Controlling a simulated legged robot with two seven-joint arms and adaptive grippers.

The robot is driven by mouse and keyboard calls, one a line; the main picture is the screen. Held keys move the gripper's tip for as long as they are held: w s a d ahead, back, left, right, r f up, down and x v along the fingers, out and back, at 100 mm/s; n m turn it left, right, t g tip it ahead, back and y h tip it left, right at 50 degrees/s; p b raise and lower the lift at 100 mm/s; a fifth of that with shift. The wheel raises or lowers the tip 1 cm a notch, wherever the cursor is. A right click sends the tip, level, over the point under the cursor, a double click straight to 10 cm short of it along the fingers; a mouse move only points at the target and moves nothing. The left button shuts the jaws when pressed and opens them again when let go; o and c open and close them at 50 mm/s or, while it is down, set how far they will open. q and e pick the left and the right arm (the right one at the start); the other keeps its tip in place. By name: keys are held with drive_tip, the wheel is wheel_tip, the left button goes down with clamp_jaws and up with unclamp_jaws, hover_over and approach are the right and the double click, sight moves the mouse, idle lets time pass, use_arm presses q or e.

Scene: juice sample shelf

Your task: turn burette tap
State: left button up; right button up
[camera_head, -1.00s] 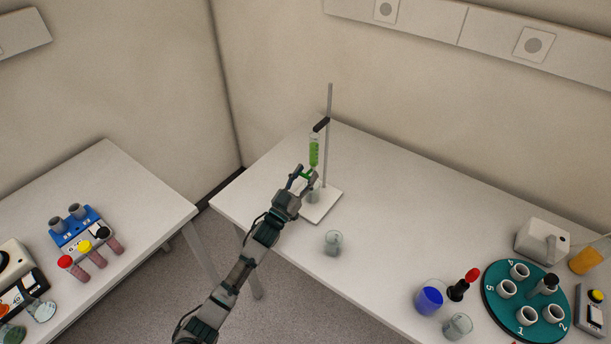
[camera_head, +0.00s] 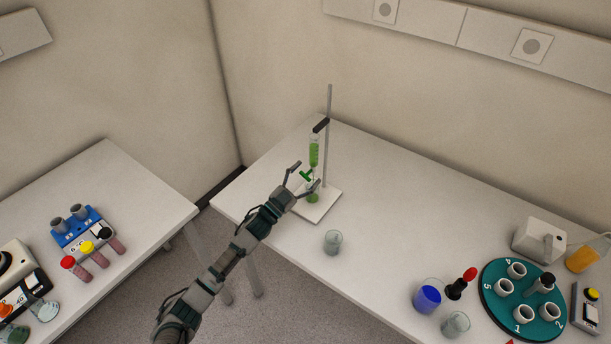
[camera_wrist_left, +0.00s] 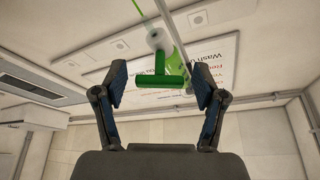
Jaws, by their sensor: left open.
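The burette (camera_head: 314,150) hangs upright on a metal stand (camera_head: 329,110), held by a black clamp, with green liquid in its tube. Its green tap (camera_head: 306,175) sits at the lower end; in the left wrist view the tap (camera_wrist_left: 160,81) shows as a green T-shape. My left gripper (camera_head: 303,178) is open just below and in front of the tap. In the left wrist view its two fingers (camera_wrist_left: 160,88) stand apart on either side of the tap, touching nothing that I can see. A beaker with green liquid (camera_head: 312,196) stands on the stand's white base (camera_head: 322,209). My right gripper is not in view.
An empty glass beaker (camera_head: 333,241) stands in front of the stand. At the right are a blue-liquid beaker (camera_head: 427,297), a dark red-capped bottle (camera_head: 456,289) and a teal carousel (camera_head: 490,270). A second table (camera_head: 105,165) with tubes is at the left.

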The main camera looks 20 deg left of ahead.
use_arm(q)
drive_tip(key=shift+s, duration=0.1)
drive_tip(key=v, duration=0.7)
drive_tip(key=shift+a+f, duration=0.2)
idle(7.0)
